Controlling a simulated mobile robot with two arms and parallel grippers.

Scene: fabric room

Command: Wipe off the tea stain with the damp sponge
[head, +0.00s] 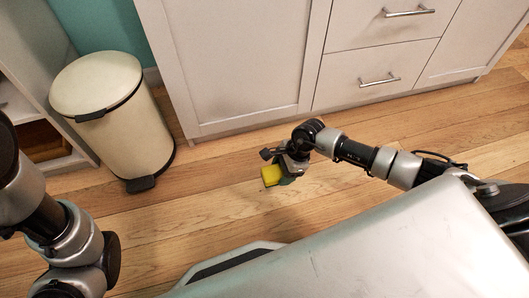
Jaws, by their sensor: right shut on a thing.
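A small yellow and green sponge (272,176) is held in my right gripper (282,170), which is shut on it above the wooden floor. My right arm reaches in from the right side. My left arm comes in at the left edge, and its gripper is out of the picture. I cannot make out a tea stain in this view.
A cream pedal bin (122,125) stands on the floor at the left, beside an open shelf (28,110). White cabinets with drawers (385,55) line the back. The wooden floor (215,215) between them and me is clear.

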